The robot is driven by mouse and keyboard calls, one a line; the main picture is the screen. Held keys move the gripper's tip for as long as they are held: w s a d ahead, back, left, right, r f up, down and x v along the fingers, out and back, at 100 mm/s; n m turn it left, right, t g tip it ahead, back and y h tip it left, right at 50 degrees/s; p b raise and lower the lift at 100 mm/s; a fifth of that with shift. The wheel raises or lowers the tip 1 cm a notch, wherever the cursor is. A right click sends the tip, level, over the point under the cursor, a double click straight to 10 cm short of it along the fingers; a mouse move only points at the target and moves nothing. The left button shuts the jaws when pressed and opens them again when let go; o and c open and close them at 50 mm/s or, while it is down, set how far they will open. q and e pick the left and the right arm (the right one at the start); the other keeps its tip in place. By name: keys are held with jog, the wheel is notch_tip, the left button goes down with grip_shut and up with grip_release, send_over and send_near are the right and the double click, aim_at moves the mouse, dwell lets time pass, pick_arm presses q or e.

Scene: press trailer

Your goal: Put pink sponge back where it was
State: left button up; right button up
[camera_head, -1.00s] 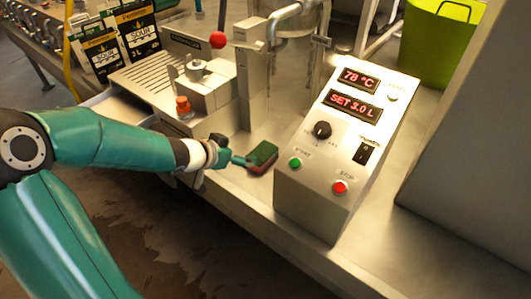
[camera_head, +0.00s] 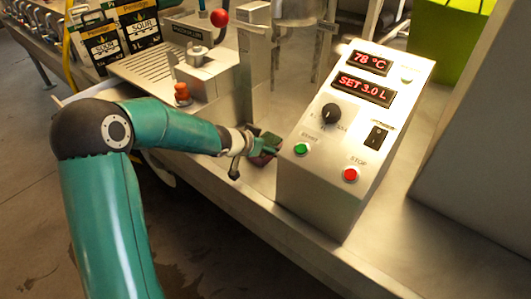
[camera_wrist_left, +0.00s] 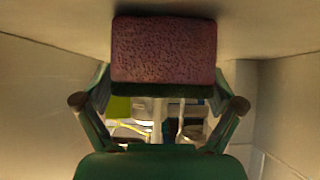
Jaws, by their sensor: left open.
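The pink sponge (camera_head: 271,137), with a dark green scouring side, lies on the steel deck just left of the control box. The head view shows mostly its green top; the left wrist view shows its pink face (camera_wrist_left: 163,50) large at the top, with a green strip along one edge. My left gripper (camera_head: 252,155) is at the sponge and covers part of it. In the wrist view its open fingers stand at the left and right sides of the sponge. I cannot tell whether they touch it. My right gripper is not in view.
The control box (camera_head: 345,140) with red displays, a knob and buttons stands close right of the sponge. An orange-topped fitting (camera_head: 182,94) and a steel block (camera_head: 205,75) are behind left. Black and white cartons (camera_head: 125,35) stand at the back left. The front deck strip is clear.

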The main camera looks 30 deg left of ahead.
pick_arm(q)
jog(key=shift+x, duration=1.05)
jog(key=c, duration=0.8)
jog(key=shift+c, duration=0.3)
jog(key=shift+r, duration=0.15)
